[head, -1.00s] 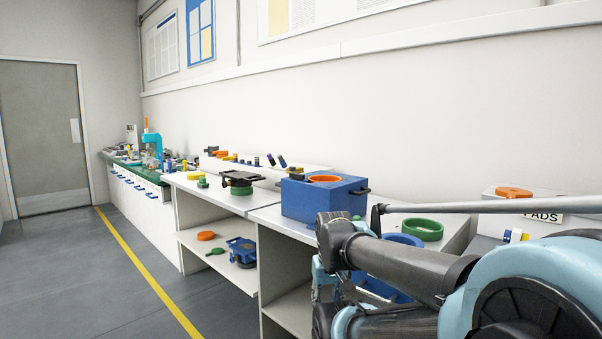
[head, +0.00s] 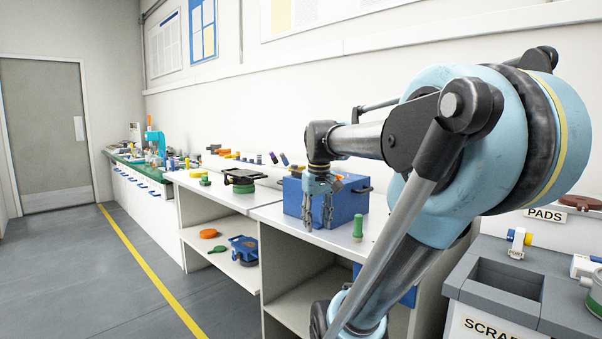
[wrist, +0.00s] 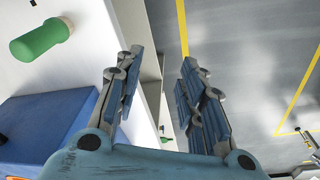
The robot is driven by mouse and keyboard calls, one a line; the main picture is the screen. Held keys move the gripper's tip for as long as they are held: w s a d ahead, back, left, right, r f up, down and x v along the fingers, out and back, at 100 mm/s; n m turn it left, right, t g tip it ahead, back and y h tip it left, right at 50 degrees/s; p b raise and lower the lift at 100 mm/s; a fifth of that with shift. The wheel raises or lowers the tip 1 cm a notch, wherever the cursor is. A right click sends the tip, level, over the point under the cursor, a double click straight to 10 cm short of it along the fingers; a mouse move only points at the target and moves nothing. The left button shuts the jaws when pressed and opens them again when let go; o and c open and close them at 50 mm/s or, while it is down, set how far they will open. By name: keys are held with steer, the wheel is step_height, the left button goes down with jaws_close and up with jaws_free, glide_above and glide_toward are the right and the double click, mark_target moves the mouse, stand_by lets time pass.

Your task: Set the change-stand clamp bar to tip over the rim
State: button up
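A stand with a dark top piece on a green round base (head: 241,187) is on the bench, left of the blue box, in the head view. It looks like the change stand, but its clamp bar is too small to make out and I cannot tell how it lies. My gripper (head: 318,222) hangs with fingers down in front of the blue box, right of that stand and apart from it. In the wrist view my gripper (wrist: 160,58) is open, with nothing between its fingers. The stand does not show in the wrist view.
The blue box (head: 345,208) stands close behind my gripper. A green cylinder (head: 357,226) stands upright near the bench's front edge; it also shows in the wrist view (wrist: 38,42). A grey scrap bin (head: 505,300) is at right. The floor (head: 90,285) left of the bench is clear.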

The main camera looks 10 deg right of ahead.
steer(key=w+r+n, duration=0.2)
steer(key=w+r, duration=1.3)
steer(key=r, duration=0.1)
step_height(320, 180, up, 10)
steer(key=n+g, duration=0.2)
steer(key=n, duration=0.1)
glide_above(299, 174)
steer(key=d, duration=0.1)
step_height(299, 174, down, 17)
steer(key=shift+w+r, duration=0.1)
steer(key=shift+w, duration=0.05)
